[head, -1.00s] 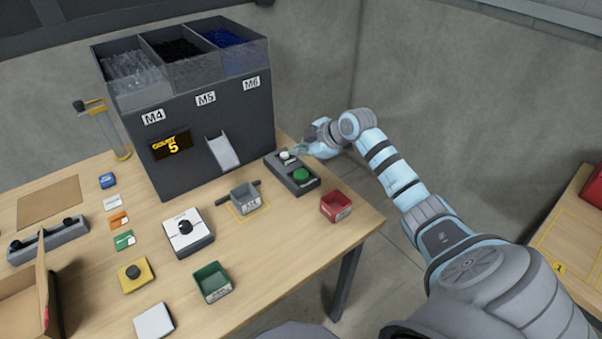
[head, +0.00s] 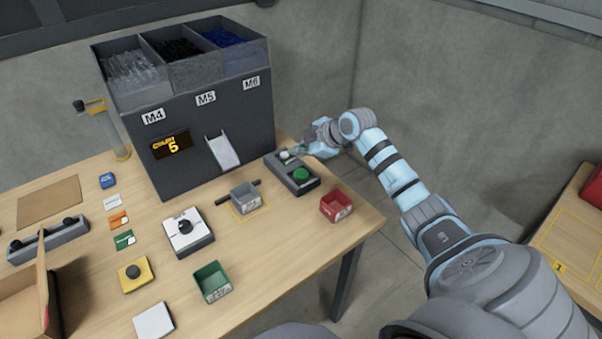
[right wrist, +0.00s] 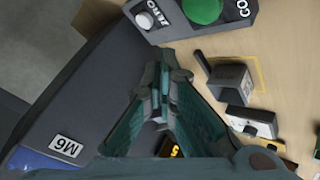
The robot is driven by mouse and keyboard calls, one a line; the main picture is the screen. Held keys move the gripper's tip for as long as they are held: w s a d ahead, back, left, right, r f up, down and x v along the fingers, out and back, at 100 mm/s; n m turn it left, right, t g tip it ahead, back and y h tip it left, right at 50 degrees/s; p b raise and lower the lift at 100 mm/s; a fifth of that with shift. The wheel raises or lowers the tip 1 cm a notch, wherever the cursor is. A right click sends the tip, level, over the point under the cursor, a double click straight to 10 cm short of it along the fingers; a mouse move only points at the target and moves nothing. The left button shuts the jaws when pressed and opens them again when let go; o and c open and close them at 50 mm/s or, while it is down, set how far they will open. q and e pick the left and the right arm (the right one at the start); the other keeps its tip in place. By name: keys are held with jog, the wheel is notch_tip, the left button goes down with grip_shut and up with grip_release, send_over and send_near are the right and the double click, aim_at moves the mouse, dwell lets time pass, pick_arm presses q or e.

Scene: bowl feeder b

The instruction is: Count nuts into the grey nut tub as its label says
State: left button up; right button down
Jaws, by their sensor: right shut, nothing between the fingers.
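The grey nut tub (head: 246,200) stands upright on a yellow-outlined spot in front of the feeder chute; its label is too small to read. It also shows in the right wrist view (right wrist: 230,84). The dark feeder (head: 205,130) has bins marked M4, M5 and M6, and its display (head: 171,146) reads COUNT 5. A control box (head: 291,174) carries a white button (head: 286,154) and a green button (head: 301,174). My right gripper (head: 296,152) is shut and empty, close by the white button; contact cannot be told. My left gripper is out of view.
A red tub (head: 336,206) stands near the right table edge, a green tub (head: 211,282) at the front. A white box with a black knob (head: 188,232) sits left of the grey tub. Coloured cards and a cardboard box (head: 25,295) lie further left.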

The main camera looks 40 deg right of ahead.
dwell(0.3)
jog(key=r+n+p, duration=0.1)
jog(key=n, duration=0.4)
jog(key=d+r+n+p, duration=0.1)
jog(key=n, duration=0.5)
jog(key=r+n+h+p, duration=0.1)
jog(key=n+p, duration=0.1)
jog(key=n, duration=0.4)
jog(key=shift+w+d+r, duration=0.15)
jog(key=shift+d+r, duration=0.15)
jog(key=shift+r, duration=0.1)
jog(key=b, duration=0.7)
send_over(304, 172)
notch_tip(304, 172, down, 8)
jog(key=shift+f, duration=0.45)
jog(key=shift+b, duration=0.3)
